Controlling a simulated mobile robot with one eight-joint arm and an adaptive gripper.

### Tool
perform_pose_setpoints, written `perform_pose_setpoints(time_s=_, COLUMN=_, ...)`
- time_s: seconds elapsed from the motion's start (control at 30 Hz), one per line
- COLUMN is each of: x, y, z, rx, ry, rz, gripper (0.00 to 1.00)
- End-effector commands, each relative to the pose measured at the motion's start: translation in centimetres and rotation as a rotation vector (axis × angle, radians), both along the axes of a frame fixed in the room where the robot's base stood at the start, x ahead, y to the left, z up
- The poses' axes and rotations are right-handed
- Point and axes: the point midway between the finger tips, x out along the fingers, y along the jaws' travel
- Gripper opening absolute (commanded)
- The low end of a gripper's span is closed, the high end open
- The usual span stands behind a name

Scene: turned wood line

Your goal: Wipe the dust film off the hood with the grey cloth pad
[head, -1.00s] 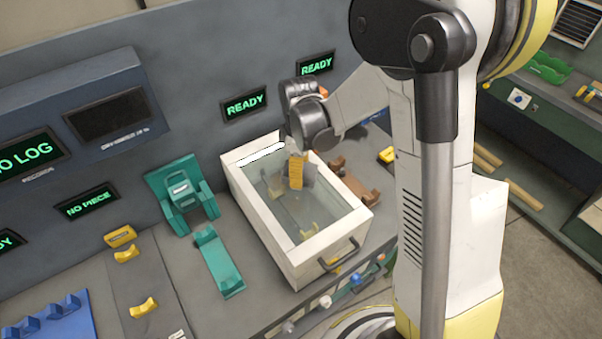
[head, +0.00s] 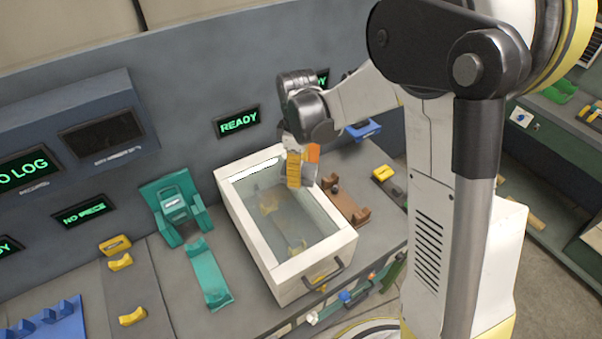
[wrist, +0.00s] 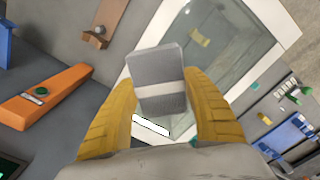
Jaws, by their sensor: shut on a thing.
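The hood is a white-framed box (head: 317,258) with a glass top (head: 300,214) on the bench; yellow shapes show through the glass. The glass looks greyish and hazy, but I cannot make out a clear edge of a dust film. My gripper (head: 298,168) is at the hood's far right corner, fingers pointing down. In the wrist view, its yellow fingers (wrist: 160,105) are shut on the grey cloth pad (wrist: 158,72), holding it by both sides. The pad overlaps the frame and glass (wrist: 215,50) in that view; I cannot tell whether it touches them.
Teal holders (head: 178,210) stand left of the hood, and a brown cradle (head: 346,203) stands right of it. An orange block with a green button (wrist: 45,95) lies near my gripper. The wall with a READY screen (head: 238,121) is close behind. A handle (head: 325,277) is on the hood's front.

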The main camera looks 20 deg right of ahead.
Motion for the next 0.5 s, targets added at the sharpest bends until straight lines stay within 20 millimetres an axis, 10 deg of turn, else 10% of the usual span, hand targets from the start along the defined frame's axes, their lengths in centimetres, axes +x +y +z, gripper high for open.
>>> perform_pose_setpoints(time_s=0.5, x=0.2, y=0.5, z=2.0, rx=0.0, ry=0.0, rz=-0.003, gripper=0.23)
